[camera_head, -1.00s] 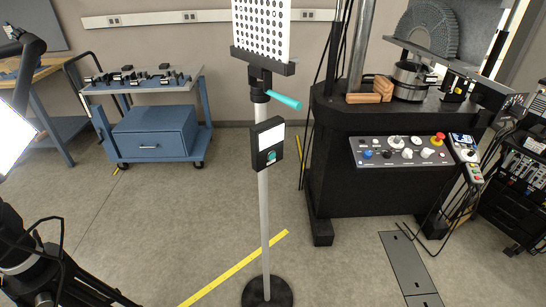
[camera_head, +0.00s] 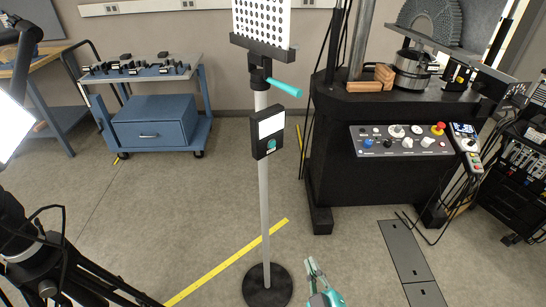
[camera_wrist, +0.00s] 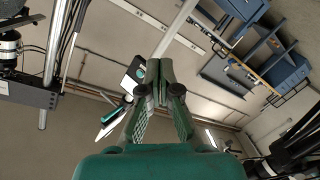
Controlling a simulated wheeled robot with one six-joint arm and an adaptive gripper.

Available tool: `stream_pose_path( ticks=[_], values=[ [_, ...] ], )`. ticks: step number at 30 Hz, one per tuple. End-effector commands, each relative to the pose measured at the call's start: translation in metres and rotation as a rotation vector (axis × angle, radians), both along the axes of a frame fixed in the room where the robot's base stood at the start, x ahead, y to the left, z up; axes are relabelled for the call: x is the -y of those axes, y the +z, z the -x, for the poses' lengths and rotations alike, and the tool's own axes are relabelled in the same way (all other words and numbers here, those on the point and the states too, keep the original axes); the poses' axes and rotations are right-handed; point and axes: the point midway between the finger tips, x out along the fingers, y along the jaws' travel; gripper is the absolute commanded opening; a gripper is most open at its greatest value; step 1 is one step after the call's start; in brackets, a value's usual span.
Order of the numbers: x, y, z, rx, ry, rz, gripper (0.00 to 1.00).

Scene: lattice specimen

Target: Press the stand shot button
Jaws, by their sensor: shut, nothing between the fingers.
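The stand shot button (camera_head: 271,145) is a small teal button on the lower front of a black box (camera_head: 259,139) with a white label. The box is fixed to a grey pole (camera_head: 264,205) on a round black base. My gripper (camera_head: 313,264) is teal, shut and empty, low in the head view. It appears right of the pole and well below the box in the picture. In the wrist view my closed fingers (camera_wrist: 158,68) point toward the scene. The box with its white label (camera_wrist: 134,72) shows just left of them, apart from the fingertips.
A dotted board (camera_head: 262,18) and a teal handle (camera_head: 283,87) are above the box on the stand. A black test machine with a control panel (camera_head: 400,141) stands to the right. A blue cart (camera_head: 152,125) stands at left rear. Open floor surrounds the stand.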

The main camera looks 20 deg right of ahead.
Motion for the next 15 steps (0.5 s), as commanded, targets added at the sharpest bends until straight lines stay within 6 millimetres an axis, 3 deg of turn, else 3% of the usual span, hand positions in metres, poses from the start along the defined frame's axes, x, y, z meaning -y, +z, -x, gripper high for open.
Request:
stream_pose_path(
  ticks=[3,15],
  values=[
    [0.004,0.018,-0.032,0.024,-0.026,0.054,0.0],
    [0.02,0.092,-0.122,0.085,-0.15,0.205,0.0]
  ],
)
